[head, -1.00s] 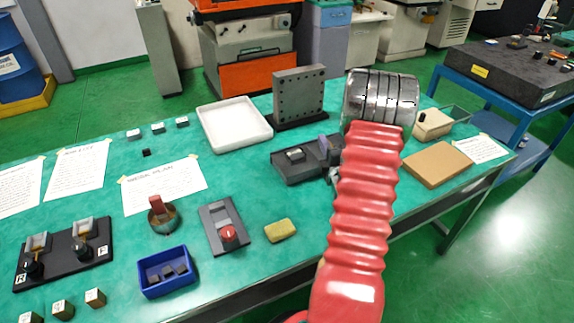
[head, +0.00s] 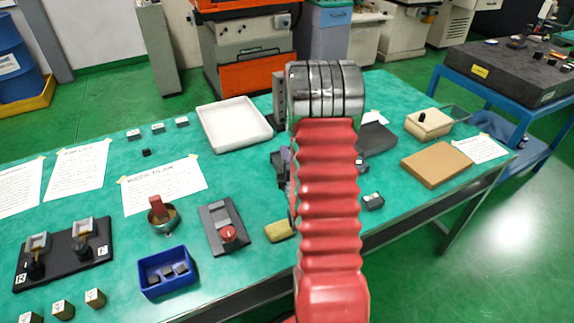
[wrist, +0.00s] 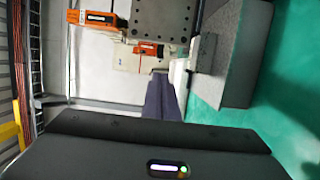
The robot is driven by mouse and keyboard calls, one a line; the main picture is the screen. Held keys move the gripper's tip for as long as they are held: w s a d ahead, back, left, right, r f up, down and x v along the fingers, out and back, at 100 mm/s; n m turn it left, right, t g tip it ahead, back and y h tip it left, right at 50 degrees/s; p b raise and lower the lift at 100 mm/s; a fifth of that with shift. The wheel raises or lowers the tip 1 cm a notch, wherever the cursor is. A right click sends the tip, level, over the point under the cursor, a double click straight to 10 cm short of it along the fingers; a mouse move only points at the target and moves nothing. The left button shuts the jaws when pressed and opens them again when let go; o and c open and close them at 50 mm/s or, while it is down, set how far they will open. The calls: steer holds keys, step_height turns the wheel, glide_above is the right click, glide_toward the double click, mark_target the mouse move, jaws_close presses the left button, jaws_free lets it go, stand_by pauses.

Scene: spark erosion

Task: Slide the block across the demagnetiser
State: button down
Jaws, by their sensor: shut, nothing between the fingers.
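A dark slab (head: 377,139), which looks like part of the demagnetiser, shows to the right of my arm in the head view. My arm hides the middle of that area, so I cannot tell how far the slab runs. A small dark block (head: 373,201) with a pale top lies on the green table in front of the slab, just right of my arm. In the wrist view my gripper (wrist: 164,82) is shut and empty, its dark fingers side by side. The block does not show there. In the head view my arm largely covers the gripper.
A grey upright plate (wrist: 228,60) stands close to the right of the fingers in the wrist view. A white tray (head: 235,124) is behind left, a yellow sponge (head: 279,231) nearer, a brown board (head: 436,164) to the right. A blue bin (head: 168,270) stands at the front.

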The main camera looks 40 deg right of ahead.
steer(key=shift+w+a+f, duration=0.1)
steer(key=shift+a+f, duration=0.1)
steer(key=shift+a, duration=0.15)
steer(key=shift+f, duration=2.3)
steer(key=shift+d, duration=0.55)
